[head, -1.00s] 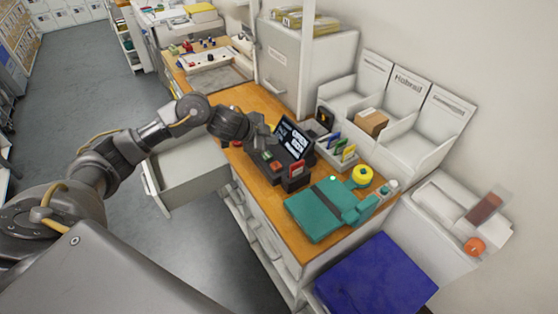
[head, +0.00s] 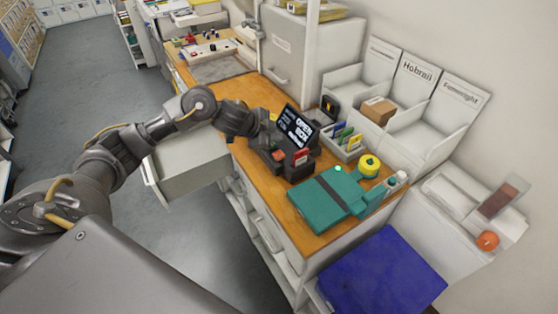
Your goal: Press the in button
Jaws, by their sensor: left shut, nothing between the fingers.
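A black terminal with a tilted, lit screen (head: 297,127) stands on the wooden counter. Its dark base (head: 272,158) carries a reddish button (head: 279,155) near the front and a red card at its right end. My left gripper (head: 269,136) is shut and empty, pointing down over the left rear part of the base, close beside the screen. It hides that part of the base, so I cannot tell whether its tips touch a button. No button label is readable at this size. My right gripper is out of view.
A grey tray of coloured cards (head: 346,142) stands right of the screen. An open drawer (head: 190,175) juts out below my left arm.

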